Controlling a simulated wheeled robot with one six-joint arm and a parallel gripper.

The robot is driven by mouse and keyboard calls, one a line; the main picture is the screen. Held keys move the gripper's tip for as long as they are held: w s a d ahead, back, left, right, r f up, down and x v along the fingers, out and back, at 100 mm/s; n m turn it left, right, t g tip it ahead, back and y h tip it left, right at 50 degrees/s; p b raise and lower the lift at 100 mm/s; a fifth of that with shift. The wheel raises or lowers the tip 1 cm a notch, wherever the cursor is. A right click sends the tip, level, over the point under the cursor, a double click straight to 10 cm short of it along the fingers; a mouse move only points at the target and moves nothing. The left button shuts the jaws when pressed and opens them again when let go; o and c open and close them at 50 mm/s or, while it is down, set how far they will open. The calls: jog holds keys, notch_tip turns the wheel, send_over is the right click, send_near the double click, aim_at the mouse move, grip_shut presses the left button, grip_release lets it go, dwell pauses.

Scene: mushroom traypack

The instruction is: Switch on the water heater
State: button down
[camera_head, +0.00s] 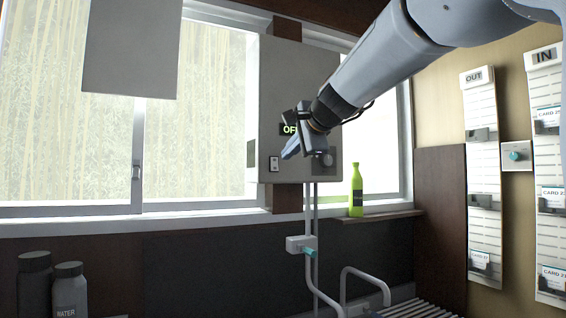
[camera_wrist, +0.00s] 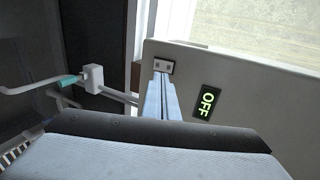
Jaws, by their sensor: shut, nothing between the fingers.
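The water heater (camera_head: 278,78) is a grey box on the wall between the windows. Its dark display (camera_head: 288,130) shows green letters, partly hidden by my arm; in the wrist view the display (camera_wrist: 207,102) reads OFF.
Pipes (camera_head: 316,215) with a teal-handled valve (camera_head: 300,244) run below the heater. A green bottle (camera_head: 356,190) stands on the sill to the right. A grey panel (camera_head: 130,50) hangs at upper left. Card racks (camera_head: 481,150) are on the right wall.

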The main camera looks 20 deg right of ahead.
jog(key=b+v, duration=0.2)
jog(key=v, duration=0.5)
jog(key=shift+s+r, duration=0.15)
jog(key=shift+d, duration=0.1)
